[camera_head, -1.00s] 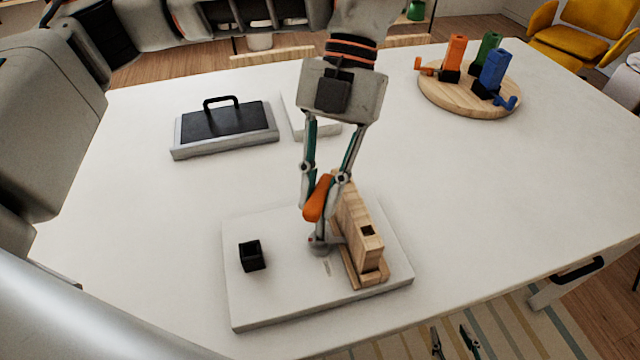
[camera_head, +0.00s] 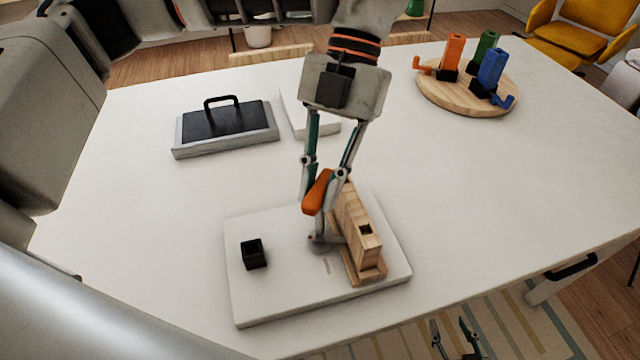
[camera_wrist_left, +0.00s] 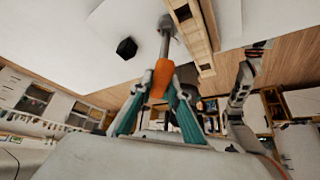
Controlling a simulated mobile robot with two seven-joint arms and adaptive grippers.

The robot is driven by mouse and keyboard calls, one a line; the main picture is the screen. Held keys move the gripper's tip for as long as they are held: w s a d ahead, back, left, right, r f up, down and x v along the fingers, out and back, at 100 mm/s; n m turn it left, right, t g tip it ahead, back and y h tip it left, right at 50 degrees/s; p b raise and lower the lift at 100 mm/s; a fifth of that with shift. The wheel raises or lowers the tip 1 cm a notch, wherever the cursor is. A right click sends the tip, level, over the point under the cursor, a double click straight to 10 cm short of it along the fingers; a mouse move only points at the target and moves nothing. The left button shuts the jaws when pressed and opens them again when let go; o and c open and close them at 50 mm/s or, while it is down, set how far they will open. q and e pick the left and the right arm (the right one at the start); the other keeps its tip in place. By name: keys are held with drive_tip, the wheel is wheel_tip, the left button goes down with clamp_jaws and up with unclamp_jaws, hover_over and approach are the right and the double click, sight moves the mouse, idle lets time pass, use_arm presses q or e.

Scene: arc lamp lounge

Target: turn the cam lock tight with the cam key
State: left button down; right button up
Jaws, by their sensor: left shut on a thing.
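The cam key has an orange handle (camera_head: 318,192) and a grey shaft; my left gripper (camera_head: 321,188) is shut on the handle. In the left wrist view the handle (camera_wrist_left: 161,78) sits between the fingers, and the shaft (camera_wrist_left: 168,46) runs to the grey round cam lock (camera_wrist_left: 166,22). In the head view the cam lock (camera_head: 322,243) is on the white board (camera_head: 285,300), beside the wooden block (camera_head: 357,240). The key's tip meets the lock; how deep it sits is hidden. My right gripper (camera_head: 455,340) is low at the bottom edge, fingers apart and empty.
A small black open box (camera_head: 253,254) stands on the board's left. Behind are a grey tray with a black handled lid (camera_head: 226,123) and a pale block (camera_head: 325,128). A round wooden board (camera_head: 440,95) with orange, green and blue pieces stands at the back right. The table's right side is clear.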

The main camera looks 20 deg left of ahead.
use_arm(q)
drive_tip(key=shift+r+p, duration=1.25)
drive_tip(key=shift+r, duration=0.6)
use_arm(e)
drive_tip(key=shift+r, duration=1.35)
